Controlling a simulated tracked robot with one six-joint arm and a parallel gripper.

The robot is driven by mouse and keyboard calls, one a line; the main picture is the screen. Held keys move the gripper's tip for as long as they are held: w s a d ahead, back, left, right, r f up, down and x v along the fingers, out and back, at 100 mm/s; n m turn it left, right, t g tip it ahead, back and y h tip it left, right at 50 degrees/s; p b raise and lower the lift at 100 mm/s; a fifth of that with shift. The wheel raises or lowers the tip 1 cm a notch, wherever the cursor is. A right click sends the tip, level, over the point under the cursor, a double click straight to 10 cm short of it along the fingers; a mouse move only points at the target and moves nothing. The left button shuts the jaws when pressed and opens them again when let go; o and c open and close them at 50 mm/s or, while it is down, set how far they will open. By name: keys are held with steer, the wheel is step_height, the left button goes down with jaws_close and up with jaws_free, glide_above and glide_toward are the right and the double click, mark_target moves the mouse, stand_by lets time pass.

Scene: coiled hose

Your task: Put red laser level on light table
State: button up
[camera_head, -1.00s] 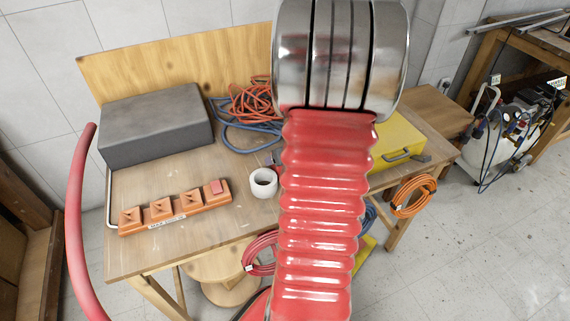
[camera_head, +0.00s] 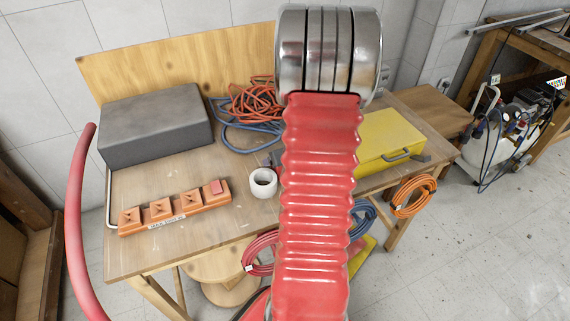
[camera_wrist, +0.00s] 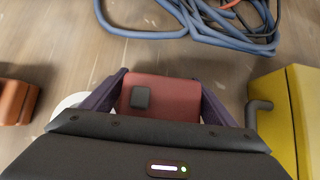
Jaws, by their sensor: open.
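A red box-shaped thing with a dark grey square on top, seemingly the red laser level (camera_wrist: 170,100), lies on a wooden surface in the wrist view. The two dark purple fingers of my gripper (camera_wrist: 161,78) stand open on either side of it. I cannot tell whether they touch it. Its near side is hidden by my gripper body. In the head view my red arm hides my gripper and most or all of the laser level. The pale wooden table (camera_head: 130,258) fills the middle; I cannot tell whether it is the light table.
A white tape roll (camera_head: 263,183) and an orange tray (camera_head: 175,210) are left of my arm. A yellow case (camera_head: 390,135) is to the right, close to my gripper. Blue hose (camera_wrist: 165,33) lies beyond. A grey box (camera_head: 155,125) stands at back left.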

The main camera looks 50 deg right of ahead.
steer(key=shift+c, duration=0.6)
steer(key=c, duration=1.1)
steer(key=shift+r, duration=0.15)
step_height(320, 180, up, 18)
stand_by(0.8)
stand_by(0.5)
